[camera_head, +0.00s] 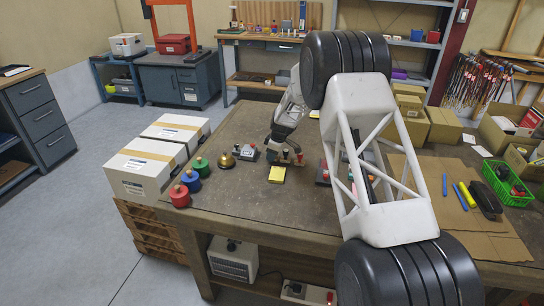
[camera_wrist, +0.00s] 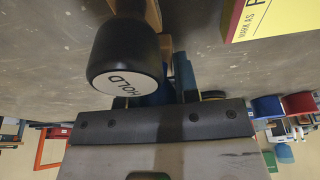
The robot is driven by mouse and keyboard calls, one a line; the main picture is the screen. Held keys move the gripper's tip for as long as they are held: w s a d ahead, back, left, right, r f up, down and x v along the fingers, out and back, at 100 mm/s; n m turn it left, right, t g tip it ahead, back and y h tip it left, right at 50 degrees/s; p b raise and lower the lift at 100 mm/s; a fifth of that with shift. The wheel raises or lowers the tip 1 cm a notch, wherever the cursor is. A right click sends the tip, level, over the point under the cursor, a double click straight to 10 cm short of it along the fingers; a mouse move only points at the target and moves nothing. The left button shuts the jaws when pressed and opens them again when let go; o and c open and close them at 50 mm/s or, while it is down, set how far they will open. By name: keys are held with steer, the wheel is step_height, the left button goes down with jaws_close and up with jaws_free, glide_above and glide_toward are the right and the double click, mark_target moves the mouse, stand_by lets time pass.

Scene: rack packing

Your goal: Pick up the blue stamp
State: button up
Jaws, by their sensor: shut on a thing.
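My gripper (camera_head: 286,150) reaches down to the workbench behind the yellow pad, among small stamps with dark and red knobs. In the wrist view, my gripper (camera_wrist: 172,92) is shut on a blue piece (camera_wrist: 154,94), which I take for the blue stamp. Most of it is hidden behind a black stamp knob (camera_wrist: 124,58) whose white label reads HOLD. This black knob stands close in front of the jaws. In the head view the held thing is too small and covered to make out.
The yellow pad (camera_head: 277,174) lies just in front of my gripper. A brass bell (camera_head: 226,161) and round red (camera_head: 179,196), blue (camera_head: 191,181) and green (camera_head: 201,165) containers stand to the left. White boxes (camera_head: 147,170) sit beyond them. Bare bench lies in front.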

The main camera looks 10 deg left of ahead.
steer(key=shift+r, duration=0.65)
step_height(320, 180, up, 2)
steer(key=shift+r, duration=0.1)
steer(key=s+d, duration=0.2)
steer(key=s, duration=0.2)
steer(key=s+d, duration=0.2)
steer(key=s, duration=0.3)
steer(key=s+d+r, duration=0.1)
steer(key=s+d, duration=0.1)
steer(key=s, duration=0.3)
steer(key=shift+s+d, duration=0.25)
steer(key=shift+d, duration=0.1)
